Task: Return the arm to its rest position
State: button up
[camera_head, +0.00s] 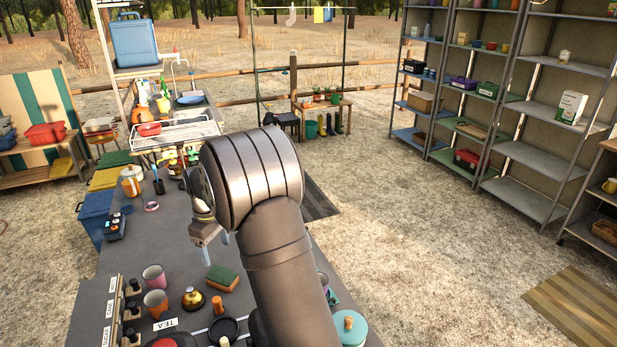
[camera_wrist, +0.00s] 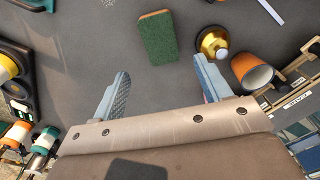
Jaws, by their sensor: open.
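My gripper (camera_head: 210,246) hangs above the grey tabletop, partly hidden by my own dark arm in the head view. In the wrist view its two fingers (camera_wrist: 162,90) stand wide apart with nothing between them. A green and orange sponge (camera_head: 222,278) lies on the table just below and in front of the gripper; it also shows in the wrist view (camera_wrist: 158,38). A brass-coloured round object (camera_head: 193,298) sits left of the sponge, apart from the fingers.
Two mugs, one pink (camera_head: 154,276) and one orange (camera_head: 156,303), stand near the left edge beside a labelled rack (camera_head: 112,310). A teal-lidded pot (camera_head: 350,328) is at the front right. A wire rack (camera_head: 180,132) stands at the far end. Metal shelves (camera_head: 530,155) stand off to the right.

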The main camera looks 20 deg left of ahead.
aim_at(222, 275)
notch_tip(222, 275, down, 11)
jog(key=shift+f, duration=0.2)
notch_tip(222, 275, up, 3)
jog(key=shift+f, duration=0.15)
jog(key=shift+r, duration=0.7)
